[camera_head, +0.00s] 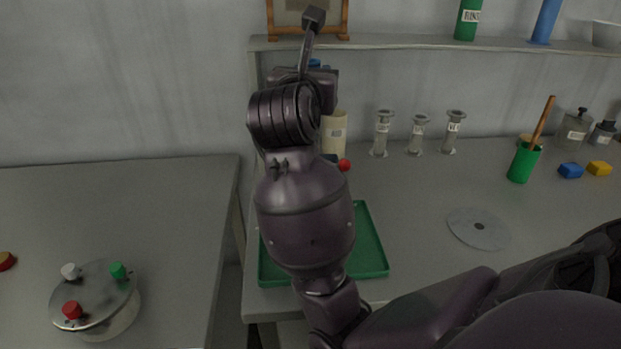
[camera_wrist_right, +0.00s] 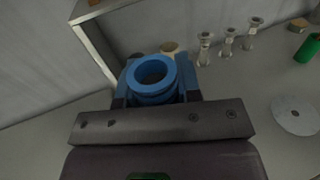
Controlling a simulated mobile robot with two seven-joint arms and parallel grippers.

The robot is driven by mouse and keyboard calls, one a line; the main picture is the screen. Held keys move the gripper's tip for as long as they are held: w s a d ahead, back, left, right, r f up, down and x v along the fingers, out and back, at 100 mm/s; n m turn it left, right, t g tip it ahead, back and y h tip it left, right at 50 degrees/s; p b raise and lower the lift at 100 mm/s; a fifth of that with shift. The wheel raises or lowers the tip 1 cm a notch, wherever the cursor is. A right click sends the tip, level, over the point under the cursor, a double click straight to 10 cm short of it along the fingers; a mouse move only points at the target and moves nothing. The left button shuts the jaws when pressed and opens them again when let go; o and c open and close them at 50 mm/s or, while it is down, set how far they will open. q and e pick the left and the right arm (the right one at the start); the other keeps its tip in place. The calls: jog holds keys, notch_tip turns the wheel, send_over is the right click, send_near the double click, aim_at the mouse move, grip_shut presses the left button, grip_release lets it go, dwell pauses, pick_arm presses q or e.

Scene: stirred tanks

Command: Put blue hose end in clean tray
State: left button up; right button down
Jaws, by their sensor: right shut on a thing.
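My right gripper (camera_wrist_right: 153,88) is shut on the blue hose end (camera_wrist_right: 152,98), a blue ring-shaped piece between its fingers in the right wrist view. In the head view my right arm reaches up and hides most of the gripper; only a bit of blue (camera_head: 315,62) shows by the wrist. A green tray (camera_head: 372,250) lies on the right bench below my forearm, which covers its middle. No label on the tray is visible. The hose end is held beyond the tray's far side, in front of the shelf. My left gripper is not in view.
A beige cup (camera_head: 335,128) and a red knob (camera_head: 344,165) stand close to my arm. Several grey flanged pieces (camera_head: 418,135) stand behind. A grey disc (camera_head: 478,228) lies right of the tray. A lidded steel vessel (camera_head: 100,300) stands on the left bench, across a gap.

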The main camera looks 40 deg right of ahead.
notch_tip(320, 180, down, 11)
jog(key=b, duration=0.2)
jog(key=shift+w+f+b, duration=0.1)
jog(key=shift+b, duration=0.3)
jog(key=shift+f, duration=0.6)
notch_tip(320, 180, down, 4)
jog(key=shift+f+b, duration=0.1)
jog(key=shift+b, duration=0.7)
jog(key=c, duration=0.8)
grip_release()
